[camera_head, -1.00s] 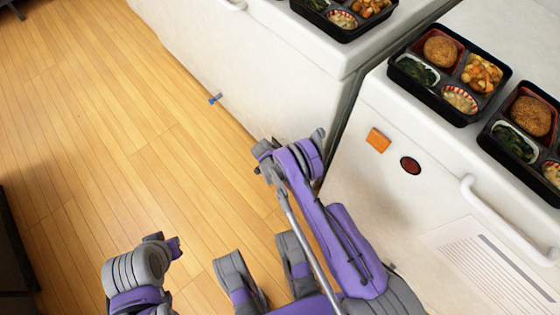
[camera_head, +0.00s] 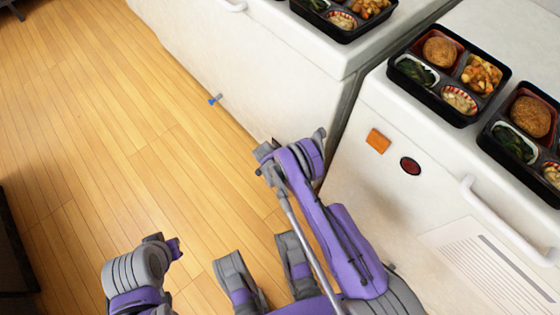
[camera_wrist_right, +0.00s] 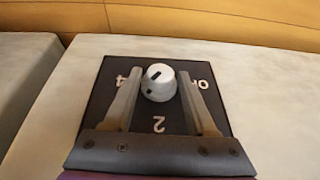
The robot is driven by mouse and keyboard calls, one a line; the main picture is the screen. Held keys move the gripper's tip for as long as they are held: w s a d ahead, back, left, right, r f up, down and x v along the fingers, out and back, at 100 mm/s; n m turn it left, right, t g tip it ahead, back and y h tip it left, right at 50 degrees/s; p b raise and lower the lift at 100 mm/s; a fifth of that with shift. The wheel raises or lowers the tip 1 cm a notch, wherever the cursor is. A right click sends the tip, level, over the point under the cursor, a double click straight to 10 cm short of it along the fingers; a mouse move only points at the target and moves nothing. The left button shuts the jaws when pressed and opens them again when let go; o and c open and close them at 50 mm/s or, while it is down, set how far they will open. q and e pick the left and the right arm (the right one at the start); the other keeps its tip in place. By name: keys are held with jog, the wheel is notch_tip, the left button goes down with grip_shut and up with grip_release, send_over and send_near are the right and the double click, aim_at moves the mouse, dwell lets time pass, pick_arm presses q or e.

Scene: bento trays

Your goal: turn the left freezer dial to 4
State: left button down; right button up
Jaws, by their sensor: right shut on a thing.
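The dial is a white knob (camera_wrist_right: 159,88) with dark marks on it, on a dark plate (camera_wrist_right: 178,121) in the right wrist view. The plate's figures appear upside down, with a 4 at the left and a 2 below the knob. My right gripper (camera_wrist_right: 160,78) is shut on the knob, one finger on each side. In the head view my right arm reaches the left freezer's (camera_head: 270,62) front, where the dial is hidden. My left gripper is not visible.
A second freezer (camera_head: 345,160) stands at the right, with an orange square (camera_head: 378,141), a red oval (camera_head: 410,166) and a handle (camera_head: 505,220). Bento trays (camera_head: 436,106) rest on the lids. A small blue-tipped fitting (camera_head: 214,99) sticks out from the left freezer. The wooden floor (camera_head: 110,130) is clear.

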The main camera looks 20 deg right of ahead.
jog(key=shift+s+t+y, duration=0.25)
jog(key=shift+t+y, duration=0.25)
jog(key=shift+t, duration=0.7)
jog(key=shift+s+d+f+m+t+y, duration=0.1)
jog(key=shift+m+t+y, duration=0.15)
jog(key=shift+t, duration=0.55)
jog(key=shift+s+d+f+m+t+y, duration=0.15)
jog(key=shift+m+t, duration=0.2)
jog(key=shift+t, duration=0.45)
jog(key=shift+a+r, duration=0.1)
jog(key=o, duration=1.1)
